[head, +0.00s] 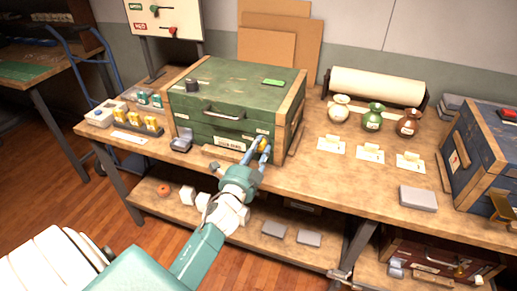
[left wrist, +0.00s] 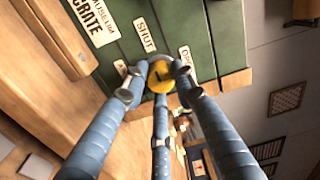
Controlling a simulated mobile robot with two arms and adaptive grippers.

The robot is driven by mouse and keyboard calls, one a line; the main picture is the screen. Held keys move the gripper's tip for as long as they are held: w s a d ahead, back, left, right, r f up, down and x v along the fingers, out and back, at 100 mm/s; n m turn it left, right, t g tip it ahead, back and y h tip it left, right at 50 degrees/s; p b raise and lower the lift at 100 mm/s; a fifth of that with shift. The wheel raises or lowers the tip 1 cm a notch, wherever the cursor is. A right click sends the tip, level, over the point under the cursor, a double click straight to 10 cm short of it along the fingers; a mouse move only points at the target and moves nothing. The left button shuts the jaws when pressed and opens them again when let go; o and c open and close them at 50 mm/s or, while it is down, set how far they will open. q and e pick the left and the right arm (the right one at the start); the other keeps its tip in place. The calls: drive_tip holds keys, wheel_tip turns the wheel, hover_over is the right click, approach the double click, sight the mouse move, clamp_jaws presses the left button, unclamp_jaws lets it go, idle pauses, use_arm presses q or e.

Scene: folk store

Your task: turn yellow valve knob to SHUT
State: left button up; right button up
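The green crate (head: 225,88) stands on the wooden workbench, its front facing me. The yellow valve knob (left wrist: 160,77) sits on the crate's front; it also shows in the head view (head: 264,146). A SHUT label (left wrist: 145,35) and what looks like an OPEN label (left wrist: 185,56) are beside the knob, with a third, partly hidden label (left wrist: 122,68). My left gripper (left wrist: 159,80) has its blue fingers around the knob, with fingertips against its sides. A dark mark shows on the knob, but its exact pointing is unclear. My right gripper is not in view.
Three vases (head: 373,118) with cards stand right of the crate, before a paper roll (head: 376,87). A blue crate (head: 480,155) is at the far right. Small yellow-labelled items (head: 136,119) stand at the left.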

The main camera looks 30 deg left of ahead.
use_arm(q)
drive_tip(key=shift+o, duration=1.4)
drive_tip(key=v, duration=1.2)
drive_tip(key=shift+f, duration=0.2)
